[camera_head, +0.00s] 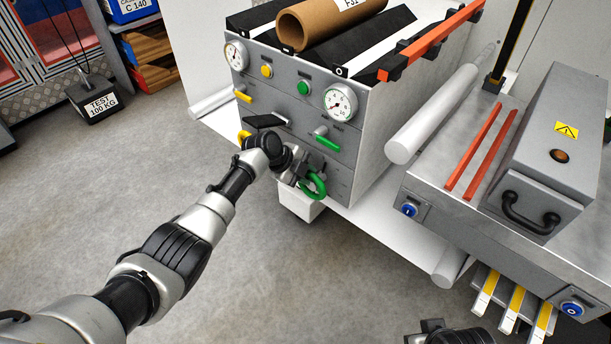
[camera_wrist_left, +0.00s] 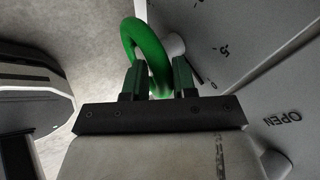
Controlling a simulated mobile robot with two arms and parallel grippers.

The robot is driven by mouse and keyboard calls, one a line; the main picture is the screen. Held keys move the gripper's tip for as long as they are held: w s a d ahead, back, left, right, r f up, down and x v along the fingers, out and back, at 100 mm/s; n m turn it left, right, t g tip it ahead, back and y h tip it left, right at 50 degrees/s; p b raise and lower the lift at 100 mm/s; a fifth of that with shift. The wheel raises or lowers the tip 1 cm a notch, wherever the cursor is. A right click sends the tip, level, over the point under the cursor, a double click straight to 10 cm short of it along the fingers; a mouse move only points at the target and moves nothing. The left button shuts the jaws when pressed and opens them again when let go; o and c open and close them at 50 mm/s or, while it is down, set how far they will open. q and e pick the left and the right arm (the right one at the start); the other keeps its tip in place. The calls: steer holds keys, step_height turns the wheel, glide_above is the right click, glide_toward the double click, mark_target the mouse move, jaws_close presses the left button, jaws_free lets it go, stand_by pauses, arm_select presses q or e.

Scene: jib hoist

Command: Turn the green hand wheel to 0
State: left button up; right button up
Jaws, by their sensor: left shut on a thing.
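The green hand wheel (camera_head: 318,187) sits low on the front of the grey panel (camera_head: 345,170) in the head view. My left gripper (camera_head: 302,184) is at the wheel's left side and shut on its rim. In the left wrist view the green wheel (camera_wrist_left: 146,45) passes between the two fingers of my left gripper (camera_wrist_left: 158,80). Scale marks and the word OPEN show on the panel beside it; the wheel's exact setting cannot be read. My right gripper (camera_head: 432,330) shows only in part at the bottom edge; its fingers are unclear.
Above the wheel are a green lever (camera_head: 327,143), a black handle (camera_head: 266,121), a yellow lever (camera_head: 243,97) and two gauges (camera_head: 340,103). A grey bench (camera_head: 420,185) with a handled box (camera_head: 545,150) stands at the right.

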arm_select(q)
steer(key=shift+w+r, duration=0.35)
steer(key=shift+r, duration=0.05)
arm_select(e)
steer(key=shift+r, duration=0.2)
arm_select(q)
steer(key=o, duration=0.8)
steer(key=shift+f, duration=0.2)
steer(key=shift+s+a, duration=0.1)
steer(key=shift+a, duration=0.1)
steer(key=shift+p+v, duration=1.45)
steer(key=shift+v, duration=3.8)
arm_select(e)
step_height(320, 180, down, 10)
steer(key=shift+w+a+f+g, duration=0.15)
steer(key=shift+w+f+g, duration=0.05)
steer(key=shift+w+g, duration=0.15)
arm_select(q)
steer(key=shift+s, duration=0.1)
